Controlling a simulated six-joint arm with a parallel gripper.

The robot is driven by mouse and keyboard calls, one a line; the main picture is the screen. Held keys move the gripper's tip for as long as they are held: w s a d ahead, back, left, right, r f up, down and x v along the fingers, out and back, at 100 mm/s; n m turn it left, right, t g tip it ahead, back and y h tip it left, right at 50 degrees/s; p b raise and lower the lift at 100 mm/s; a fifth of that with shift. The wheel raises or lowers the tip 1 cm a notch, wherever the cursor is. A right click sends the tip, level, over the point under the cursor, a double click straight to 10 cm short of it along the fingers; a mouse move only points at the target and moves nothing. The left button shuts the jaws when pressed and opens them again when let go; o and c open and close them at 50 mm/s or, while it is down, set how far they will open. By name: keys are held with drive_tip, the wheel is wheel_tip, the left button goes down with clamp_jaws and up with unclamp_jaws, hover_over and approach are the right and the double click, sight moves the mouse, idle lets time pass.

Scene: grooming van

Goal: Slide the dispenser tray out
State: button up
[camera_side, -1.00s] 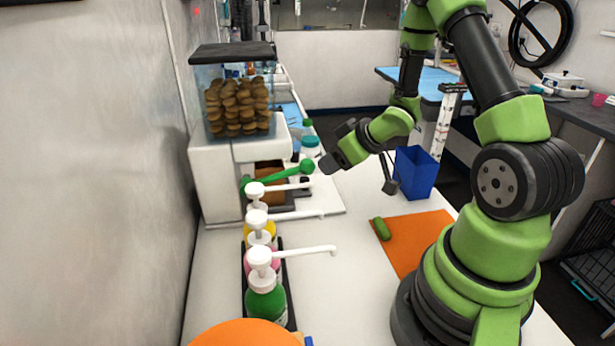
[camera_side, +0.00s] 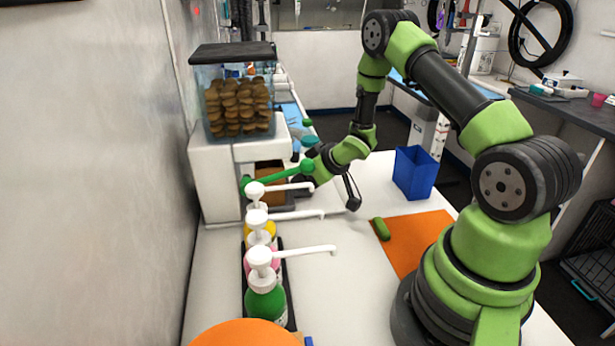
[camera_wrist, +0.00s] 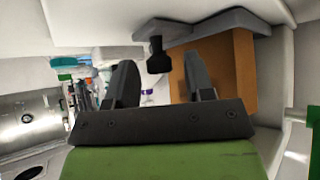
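The dispenser (camera_side: 212,182) is a white cabinet with a clear hopper (camera_side: 262,70) full of brown biscuits on top. In its lower opening, a brown panel (camera_side: 268,170) shows, partly hidden by a green lever (camera_side: 290,174). In the wrist view, the tray (camera_wrist: 215,22) appears as a grey edge with a dark knob (camera_wrist: 157,58), beside the brown panel (camera_wrist: 240,70). My gripper (camera_wrist: 160,78) is open, its two fingers apart on either side of the knob, with visible gaps. In the side view, the gripper is at the dispenser's front, its fingertips mostly hidden behind the lever.
Several white-topped pump bottles (camera_side: 262,262) stand in front of the dispenser, spouts pointing right. A blue bin (camera_side: 414,173), an orange mat (camera_side: 418,240) and a green object (camera_side: 381,229) are to the right. The white worktop (camera_side: 330,270) is clear between bottles and mat.

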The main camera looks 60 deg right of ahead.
clamp_jaws()
drive_tip(key=s+d, duration=0.9)
drive_tip(key=shift+s+d, duration=0.1)
drive_tip(key=shift+d, duration=0.05)
drive_tip(key=shift+o, duration=0.2)
unclamp_jaws()
drive_tip(key=shift+r, duration=0.1)
drive_tip(key=v, duration=0.7)
drive_tip(key=shift+s, duration=0.2)
drive_tip(key=shift+r, duration=0.15)
